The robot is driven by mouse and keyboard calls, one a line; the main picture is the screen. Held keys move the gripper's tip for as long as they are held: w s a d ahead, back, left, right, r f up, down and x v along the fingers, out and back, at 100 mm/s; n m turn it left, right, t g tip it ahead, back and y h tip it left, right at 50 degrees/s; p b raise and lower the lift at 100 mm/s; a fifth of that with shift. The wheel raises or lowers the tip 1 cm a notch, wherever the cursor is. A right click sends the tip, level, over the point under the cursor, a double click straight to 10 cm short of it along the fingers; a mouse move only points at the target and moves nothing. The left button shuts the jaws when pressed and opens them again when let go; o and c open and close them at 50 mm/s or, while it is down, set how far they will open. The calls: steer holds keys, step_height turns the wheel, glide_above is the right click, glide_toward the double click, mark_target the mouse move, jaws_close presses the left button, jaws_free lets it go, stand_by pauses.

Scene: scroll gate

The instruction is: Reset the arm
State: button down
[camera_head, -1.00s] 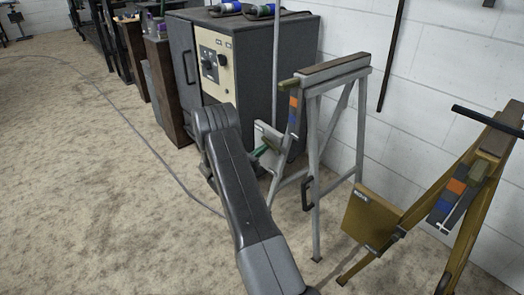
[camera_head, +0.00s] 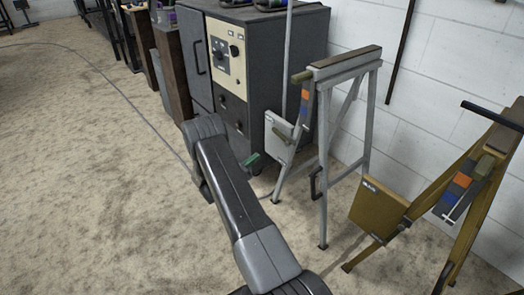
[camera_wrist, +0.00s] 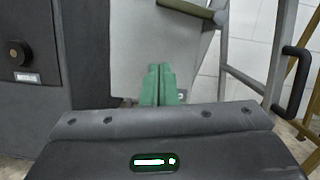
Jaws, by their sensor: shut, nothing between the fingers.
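My arm (camera_head: 232,190) reaches from the bottom of the head view toward the grey stand. My gripper (camera_head: 251,160) has green fingers that show just past the arm's far end, partly hidden by it. In the wrist view the green fingers (camera_wrist: 159,84) are together, with nothing between them. They point toward the pale grey plate (camera_wrist: 155,45) of the grey stand and appear apart from it, though the gap is hard to judge. The plate also shows in the head view (camera_head: 279,137).
The grey stand (camera_head: 324,150) has a black handle (camera_head: 316,186). A dark cabinet (camera_head: 262,75) with a dial panel stands behind. A yellow-brown stand (camera_head: 377,211) is at the right, by the white wall (camera_head: 440,60). Open floor (camera_head: 90,190) lies at the left.

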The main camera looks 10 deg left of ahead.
steer(key=shift+s+a+f, duration=0.15)
steer(key=shift+s+a, duration=0.2)
stand_by(0.3)
